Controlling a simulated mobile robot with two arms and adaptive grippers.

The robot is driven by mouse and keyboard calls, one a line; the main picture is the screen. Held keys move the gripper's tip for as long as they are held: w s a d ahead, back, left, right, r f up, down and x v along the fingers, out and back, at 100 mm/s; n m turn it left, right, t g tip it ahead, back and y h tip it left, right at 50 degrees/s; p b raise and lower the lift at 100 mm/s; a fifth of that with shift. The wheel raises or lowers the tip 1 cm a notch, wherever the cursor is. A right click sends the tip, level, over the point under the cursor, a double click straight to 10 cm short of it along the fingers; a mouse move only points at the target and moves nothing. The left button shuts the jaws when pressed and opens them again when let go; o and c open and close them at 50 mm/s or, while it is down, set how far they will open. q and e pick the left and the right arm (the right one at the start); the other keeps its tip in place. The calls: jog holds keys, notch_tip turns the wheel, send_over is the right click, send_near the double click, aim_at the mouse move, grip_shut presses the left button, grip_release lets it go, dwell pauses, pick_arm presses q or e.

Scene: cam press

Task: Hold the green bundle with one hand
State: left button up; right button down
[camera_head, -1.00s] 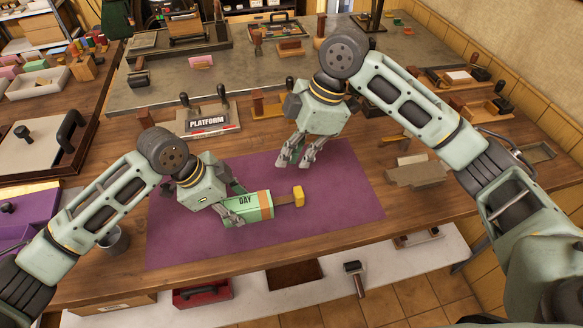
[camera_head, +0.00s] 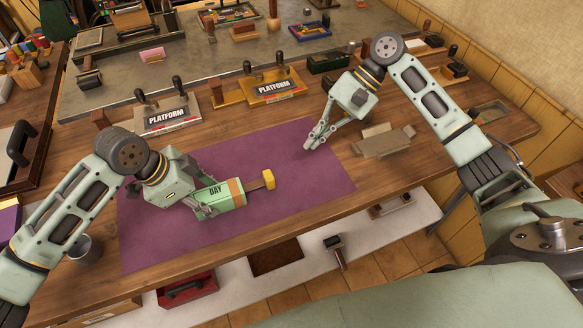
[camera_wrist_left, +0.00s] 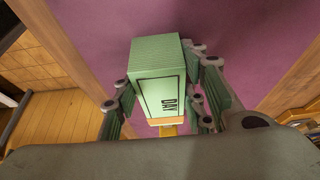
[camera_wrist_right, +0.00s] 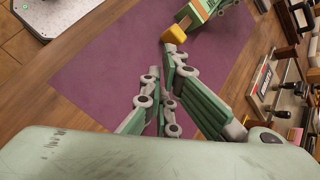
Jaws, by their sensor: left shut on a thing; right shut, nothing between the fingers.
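The green bundle (camera_head: 220,199), marked DAY with an orange band, is over the purple mat (camera_head: 290,218). A yellow-tipped handle (camera_head: 268,179) sticks out of its right end. My left gripper (camera_head: 205,203) is shut on the bundle. In the left wrist view the fingers lie along both sides of the green bundle (camera_wrist_left: 155,88). Whether the bundle touches the mat is hard to tell. My right gripper (camera_head: 313,141) is shut and empty above the mat's far right part. In the right wrist view its closed fingers (camera_wrist_right: 160,75) are apart from the yellow tip (camera_wrist_right: 175,34).
Two PLATFORM stands (camera_head: 168,119) (camera_head: 272,88) stand behind the mat. A tan block-like piece (camera_head: 383,141) lies right of the mat. A grey cup (camera_head: 84,249) stands at the mat's left. The mat's right and front parts are bare.

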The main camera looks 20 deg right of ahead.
jog(key=d+f+m+y, duration=0.1)
jog(key=d+m, duration=0.3)
jog(key=m, duration=0.4)
jog(key=shift+t, duration=0.3)
jog(key=x, duration=0.6)
jog(key=s+x, duration=0.1)
jog(key=x, duration=0.2)
jog(key=shift+f, duration=0.3)
jog(key=a, duration=0.3)
jog(key=shift+w+a, duration=0.1)
jog(key=shift+a, duration=0.45)
